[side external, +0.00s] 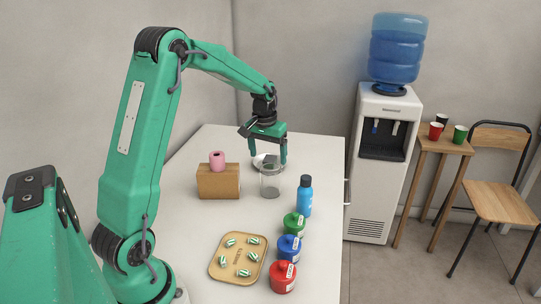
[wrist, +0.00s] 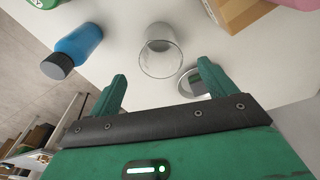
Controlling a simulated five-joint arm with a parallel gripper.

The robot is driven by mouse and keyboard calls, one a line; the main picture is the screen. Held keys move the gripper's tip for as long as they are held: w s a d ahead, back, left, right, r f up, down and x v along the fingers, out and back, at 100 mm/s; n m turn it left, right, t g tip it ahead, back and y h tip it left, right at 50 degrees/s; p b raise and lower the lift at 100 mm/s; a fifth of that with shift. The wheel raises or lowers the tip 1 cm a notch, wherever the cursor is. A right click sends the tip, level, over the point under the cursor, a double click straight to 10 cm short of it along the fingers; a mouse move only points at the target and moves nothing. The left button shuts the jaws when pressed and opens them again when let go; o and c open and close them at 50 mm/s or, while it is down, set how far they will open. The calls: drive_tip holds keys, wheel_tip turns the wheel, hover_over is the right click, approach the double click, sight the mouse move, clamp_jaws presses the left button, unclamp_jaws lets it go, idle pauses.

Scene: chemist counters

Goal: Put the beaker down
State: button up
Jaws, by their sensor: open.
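The clear glass beaker (side external: 270,183) stands upright on the white counter (side external: 215,235), right of the wooden block. My gripper (side external: 268,160) is above and behind it, with its fingers pointing down. In the wrist view the beaker (wrist: 160,52) is ahead of my gripper (wrist: 163,88), between the lines of the two spread fingers and apart from them. The gripper is open and empty. A small round metal-rimmed dish (wrist: 203,80) lies by one finger in the wrist view. It is partly hidden behind my gripper in the side view.
A blue bottle (side external: 304,197) stands right of the beaker. Green (side external: 294,225), blue (side external: 289,248) and red (side external: 283,277) jars line the right edge. A wooden block (side external: 218,181) with a pink roll (side external: 217,160) stands left. A tan tray (side external: 239,258) holds several striped pieces. The counter between is clear.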

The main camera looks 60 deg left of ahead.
drive_tip(key=shift+r, duration=0.6)
drive_tip(key=shift+s+d, duration=0.1)
drive_tip(key=shift+d, duration=0.05)
drive_tip(key=s+d+r+m+t, duration=0.1)
drive_tip(key=s+d+r, duration=0.35)
drive_tip(key=d, duration=0.25)
drive_tip(key=s+d+r+m+t, duration=0.1)
drive_tip(key=s+d+r+m, duration=0.1)
drive_tip(key=s+d+r, duration=0.3)
drive_tip(key=s+d+m+t, duration=0.2)
drive_tip(key=s+d+m, duration=0.1)
drive_tip(key=s+d, duration=0.6)
drive_tip(key=s, duration=0.2)
drive_tip(key=shift+s+d+r+h, duration=0.3)
drive_tip(key=shift+s+r, duration=0.05)
